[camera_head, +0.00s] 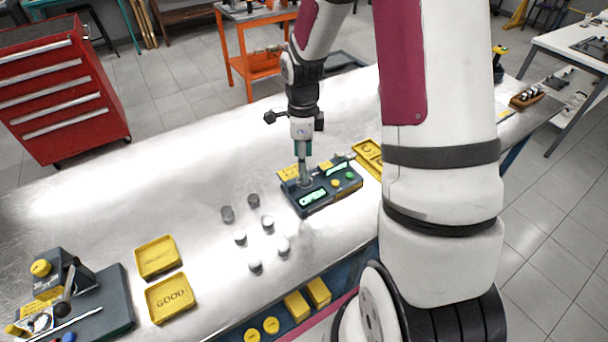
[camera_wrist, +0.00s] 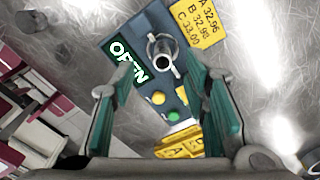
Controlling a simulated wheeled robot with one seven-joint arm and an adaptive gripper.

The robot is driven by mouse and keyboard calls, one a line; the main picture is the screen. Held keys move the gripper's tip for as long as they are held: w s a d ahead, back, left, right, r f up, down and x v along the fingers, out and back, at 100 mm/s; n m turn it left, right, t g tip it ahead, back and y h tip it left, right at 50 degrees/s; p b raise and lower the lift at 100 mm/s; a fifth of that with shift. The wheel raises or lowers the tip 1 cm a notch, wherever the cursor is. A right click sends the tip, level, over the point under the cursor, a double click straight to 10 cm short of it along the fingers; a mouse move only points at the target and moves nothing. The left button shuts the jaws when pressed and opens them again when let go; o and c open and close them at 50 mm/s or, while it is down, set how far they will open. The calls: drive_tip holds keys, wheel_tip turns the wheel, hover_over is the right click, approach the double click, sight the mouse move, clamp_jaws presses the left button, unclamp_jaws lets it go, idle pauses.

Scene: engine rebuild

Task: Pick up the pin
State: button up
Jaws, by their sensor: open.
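My gripper (camera_wrist: 160,72) is open, its two teal-padded fingers spread to either side of a small grey metal pin (camera_wrist: 163,50). The pin appears to stand in a round holder on the dark measuring device (camera_wrist: 146,22); its top looks like a ring. In the head view my gripper (camera_head: 303,178) points down over the left part of the device (camera_head: 322,199), whose display reads OPEN. The pin cannot be made out clearly there behind the fingers. Whether the fingers touch it cannot be told.
Several loose grey cylinders (camera_head: 267,222) stand on the metal table left of the device. A yellow tray marked GOOD (camera_head: 171,298) and another yellow tray (camera_head: 157,257) lie farther left. A yellow number card (camera_wrist: 196,20) is beside the device. Another yellow tray (camera_head: 368,153) lies right of it.

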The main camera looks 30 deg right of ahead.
sight(304, 176)
drive_tip(key=shift+d+f+p, duration=0.15)
drive_tip(key=shift+f+p, duration=0.2)
drive_tip(key=shift+f, duration=1.25)
drive_tip(key=shift+d+f+p, duration=0.1)
drive_tip(key=shift+f+p, duration=0.2)
drive_tip(key=shift+f, duration=1.25)
drive_tip(key=shift+c, duration=0.5)
clamp_jaws()
